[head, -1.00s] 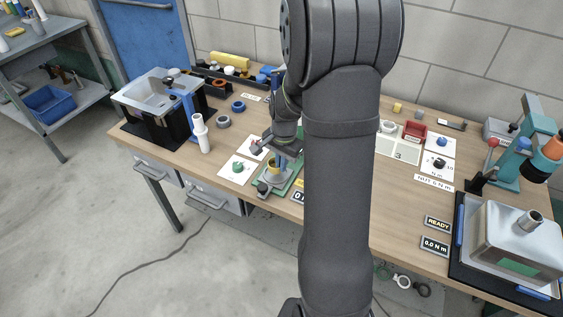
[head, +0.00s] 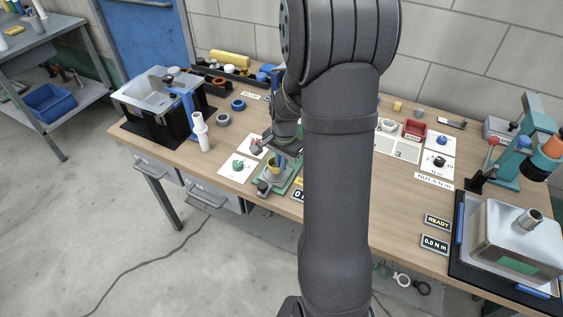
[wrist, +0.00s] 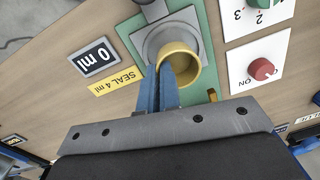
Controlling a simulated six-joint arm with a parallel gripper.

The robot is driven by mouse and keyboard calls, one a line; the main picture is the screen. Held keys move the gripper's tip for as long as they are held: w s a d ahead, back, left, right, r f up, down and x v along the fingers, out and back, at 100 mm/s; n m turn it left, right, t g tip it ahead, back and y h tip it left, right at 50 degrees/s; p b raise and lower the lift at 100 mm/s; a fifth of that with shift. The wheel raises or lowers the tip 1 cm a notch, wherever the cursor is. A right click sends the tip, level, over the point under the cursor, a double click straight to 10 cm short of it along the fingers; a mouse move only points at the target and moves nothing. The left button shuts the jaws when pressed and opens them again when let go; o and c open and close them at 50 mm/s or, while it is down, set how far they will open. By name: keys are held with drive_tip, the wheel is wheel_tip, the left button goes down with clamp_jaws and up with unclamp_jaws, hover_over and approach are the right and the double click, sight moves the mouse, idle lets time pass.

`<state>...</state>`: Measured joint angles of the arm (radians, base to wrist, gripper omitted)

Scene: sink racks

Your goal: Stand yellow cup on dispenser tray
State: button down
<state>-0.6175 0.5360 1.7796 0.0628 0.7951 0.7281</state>
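The yellow cup (wrist: 182,62) is open end up over the round grey dispenser tray (wrist: 152,47) on a green base plate (wrist: 212,88). In the head view the cup (head: 273,170) shows small beside my arm. My gripper (wrist: 160,72) has its two blue fingers close together at the cup's near-left rim. One finger is inside the cup and the other outside, with the cup wall between them. The cup looks roughly upright. I cannot tell whether its base touches the tray.
A "0 ml" display (wrist: 95,57) and a yellow "SEAL 4 ml" label (wrist: 113,80) lie left of the plate. A red knob (wrist: 261,69) on a white card is at the right. A white cylinder (head: 201,134) stands left of the dispenser.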

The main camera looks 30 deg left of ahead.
drive_tip(key=shift+f, duration=0.85)
idle(0.4)
drive_tip(key=c, duration=1.6)
unclamp_jaws()
drive_tip(key=shift+o, duration=0.2)
wheel_tip(320, 180, up, 17)
drive_tip(key=d, duration=0.1)
drive_tip(key=shift+r, duration=0.2)
drive_tip(key=shift+f, duration=0.1)
